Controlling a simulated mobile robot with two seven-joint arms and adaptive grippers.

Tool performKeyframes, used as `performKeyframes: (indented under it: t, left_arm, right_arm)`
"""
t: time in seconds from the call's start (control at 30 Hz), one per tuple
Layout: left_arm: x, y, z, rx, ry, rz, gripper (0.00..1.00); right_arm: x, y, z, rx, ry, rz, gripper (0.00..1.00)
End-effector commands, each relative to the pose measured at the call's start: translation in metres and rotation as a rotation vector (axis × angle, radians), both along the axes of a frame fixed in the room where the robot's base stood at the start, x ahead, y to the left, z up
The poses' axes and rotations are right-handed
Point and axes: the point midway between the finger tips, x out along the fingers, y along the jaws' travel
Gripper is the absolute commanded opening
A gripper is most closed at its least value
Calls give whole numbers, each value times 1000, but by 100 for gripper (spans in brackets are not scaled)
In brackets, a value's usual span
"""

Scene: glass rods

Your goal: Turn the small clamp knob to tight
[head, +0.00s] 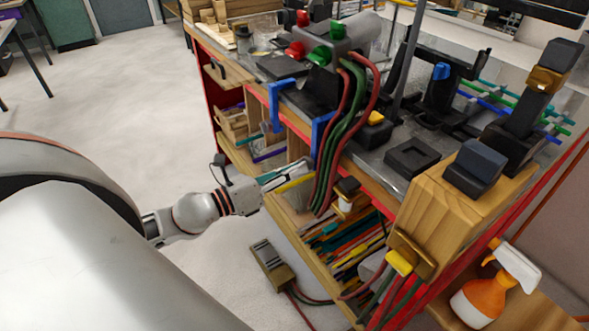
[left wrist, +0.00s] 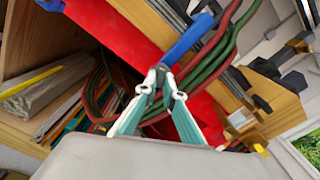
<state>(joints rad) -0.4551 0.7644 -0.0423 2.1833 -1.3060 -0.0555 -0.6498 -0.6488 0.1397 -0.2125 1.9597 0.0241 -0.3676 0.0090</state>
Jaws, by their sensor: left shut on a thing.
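Two blue clamps (head: 275,105) (head: 321,136) grip the front edge of the workbench. The blue bar of one clamp (left wrist: 187,40) shows in the left wrist view, just beyond my fingertips. My left gripper (head: 306,168) is below the bench edge, at the lower end of the nearer clamp. In the left wrist view its fingers (left wrist: 162,78) come together on a small grey clamp knob (left wrist: 151,84) under the blue bar. The fingers hide part of the knob, so how tight it is cannot be seen. My right gripper is not in view.
Red and green hoses (head: 363,100) hang from the torch (head: 340,38) close beside my left gripper. The shelf below holds several coloured rods (head: 345,245). A foot pedal (head: 270,264) lies on the floor. An orange spray bottle (head: 485,296) stands at lower right. The left floor is clear.

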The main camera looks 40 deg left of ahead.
Motion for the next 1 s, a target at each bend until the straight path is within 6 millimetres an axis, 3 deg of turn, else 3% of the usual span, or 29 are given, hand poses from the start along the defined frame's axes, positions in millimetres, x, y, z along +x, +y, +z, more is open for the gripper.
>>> performKeyframes:
  t: [0.4,0.43,0.5,1.0]
  left_arm:
    - [-1,-1,-2,8,1,-2,0]
    - [-1,-1,-2,8,1,-2,13]
    - [-1,-1,-2,8,1,-2,25]
    - [-5,1,0,0,-2,-1,25]
  right_arm:
    - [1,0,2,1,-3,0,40]
    - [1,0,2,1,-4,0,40]
    - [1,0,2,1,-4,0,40]
    - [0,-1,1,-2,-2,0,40]
